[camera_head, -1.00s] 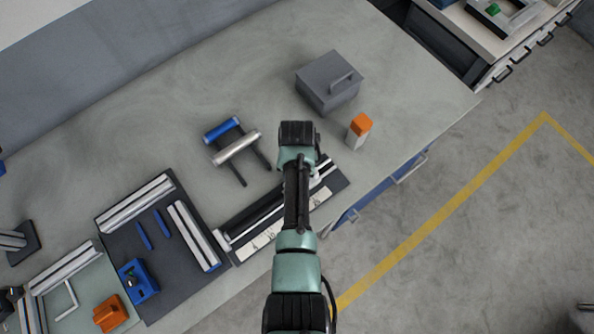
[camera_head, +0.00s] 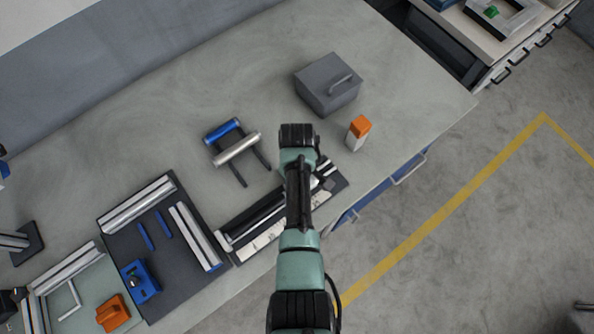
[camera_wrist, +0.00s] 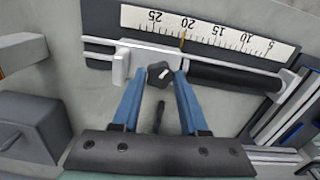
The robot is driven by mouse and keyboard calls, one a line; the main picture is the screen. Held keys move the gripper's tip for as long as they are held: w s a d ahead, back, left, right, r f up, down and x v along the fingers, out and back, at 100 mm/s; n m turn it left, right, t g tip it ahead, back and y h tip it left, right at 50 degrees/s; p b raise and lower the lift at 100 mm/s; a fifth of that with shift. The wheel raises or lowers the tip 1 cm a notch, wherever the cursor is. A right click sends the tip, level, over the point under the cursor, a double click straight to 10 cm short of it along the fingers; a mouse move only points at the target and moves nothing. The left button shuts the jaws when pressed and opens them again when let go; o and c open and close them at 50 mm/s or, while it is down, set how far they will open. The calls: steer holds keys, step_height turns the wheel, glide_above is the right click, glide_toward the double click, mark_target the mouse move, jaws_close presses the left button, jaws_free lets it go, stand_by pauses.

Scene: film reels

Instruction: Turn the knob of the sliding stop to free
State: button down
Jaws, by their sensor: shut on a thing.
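The sliding stop (camera_wrist: 121,66) is a silver block and bar on a dark rail, seen in the wrist view. Its dark, lobed knob (camera_wrist: 159,73) sits at the middle of the bar. My gripper (camera_wrist: 160,80) has its blue fingers on either side of the knob and is shut on it. A white scale (camera_wrist: 230,33) with numbers runs behind, with a yellow pointer near 20. In the head view the dark rail base (camera_head: 338,184) shows under my arm, which hides the knob and fingers. I cannot read the knob's setting.
A grey box with a handle (camera_head: 328,85) and an orange-topped white block (camera_head: 357,133) stand beyond the rail. A blue and silver roller stand (camera_head: 236,149) is at left. A dark board with silver bars (camera_head: 162,280) lies left of the rail.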

steer(key=n, duration=0.5)
steer(key=shift+n, duration=0.3)
stand_by(0.4)
steer(key=shift+c, duration=2.2)
jaws_free()
steer(key=shift+r, duration=0.15)
step_height(320, 180, up, 13)
steer(key=b, duration=0.1)
